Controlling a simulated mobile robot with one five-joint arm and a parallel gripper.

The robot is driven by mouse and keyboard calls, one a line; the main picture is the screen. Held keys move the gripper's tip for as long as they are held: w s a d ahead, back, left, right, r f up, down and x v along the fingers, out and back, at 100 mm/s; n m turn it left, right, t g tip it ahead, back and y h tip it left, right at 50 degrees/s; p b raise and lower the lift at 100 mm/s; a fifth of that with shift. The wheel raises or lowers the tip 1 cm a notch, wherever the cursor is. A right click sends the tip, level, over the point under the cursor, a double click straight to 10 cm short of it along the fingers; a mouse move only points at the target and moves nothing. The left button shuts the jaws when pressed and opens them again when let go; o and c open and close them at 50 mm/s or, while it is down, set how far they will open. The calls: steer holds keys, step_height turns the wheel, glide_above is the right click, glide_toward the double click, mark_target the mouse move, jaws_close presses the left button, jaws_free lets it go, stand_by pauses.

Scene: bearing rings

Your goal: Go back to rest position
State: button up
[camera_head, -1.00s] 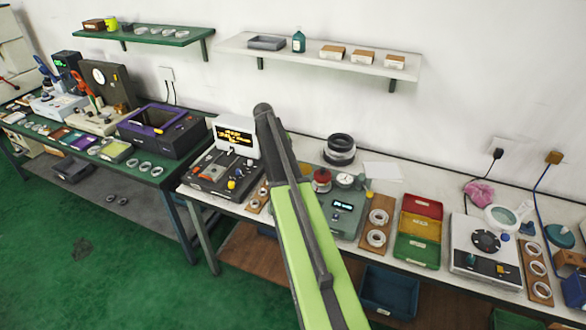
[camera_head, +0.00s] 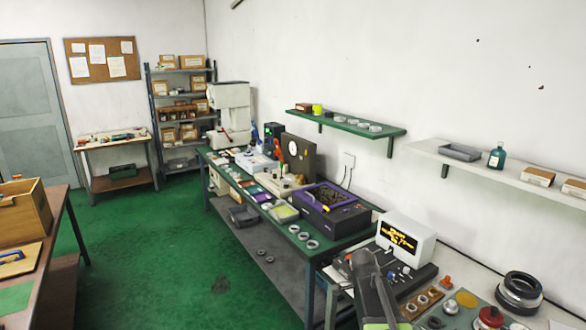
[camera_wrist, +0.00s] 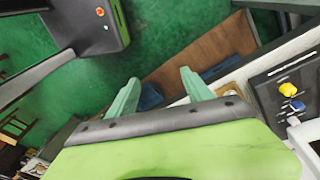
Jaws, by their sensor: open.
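My gripper (camera_wrist: 160,95) shows in the wrist view with its two pale green fingers apart and nothing between them. Beyond the fingers are the green floor and a brown lower shelf (camera_wrist: 205,55). In the head view, only part of my green and dark grey arm (camera_head: 372,285) shows at the bottom, in front of the white bench. My fingertips are out of sight in the head view.
A green workbench (camera_head: 325,238) with devices and rings stands along the wall. A black control panel (camera_wrist: 288,90) lies at the right in the wrist view. A wooden table (camera_head: 45,250) stands at the left. The green floor (camera_head: 165,250) between is mostly clear.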

steer(key=s+a+n+t+y, duration=0.1)
steer(key=s+a+n, duration=0.5)
steer(key=n, duration=1.1)
steer(key=shift+s+f+y, duration=0.4)
steer(key=shift+s+f, duration=0.05)
steer(key=shift+s, duration=0.05)
